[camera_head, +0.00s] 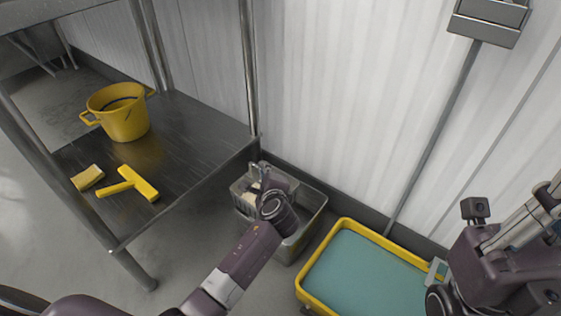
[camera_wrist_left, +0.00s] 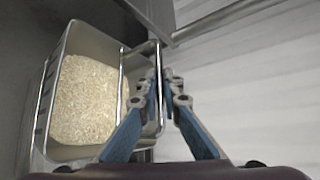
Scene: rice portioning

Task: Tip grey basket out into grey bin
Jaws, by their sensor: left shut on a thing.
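The grey bin (camera_head: 314,222) stands on the floor by the wall, right of the shelf. The grey basket (camera_head: 241,206) is at the bin's upper left side. My left gripper (camera_head: 260,170) is shut on the basket's rim, and its arm hides part of both containers. In the left wrist view the blue-lined fingers (camera_wrist_left: 167,92) close on a thin metal edge. Pale rice (camera_wrist_left: 85,100) shows left of them in a metal container, which seems to be the basket (camera_wrist_left: 42,105). I cannot tell how far it is tilted. My right gripper (camera_head: 437,270) is partly in view, its jaws unclear.
A metal shelf (camera_head: 200,128) at the left bears a yellow bucket (camera_head: 124,120), a yellow scraper (camera_head: 130,184) and a yellow sponge (camera_head: 88,177). A yellow-rimmed tub with a teal inside (camera_head: 345,222) lies right of the bin. The white wall (camera_head: 340,100) closes the back.

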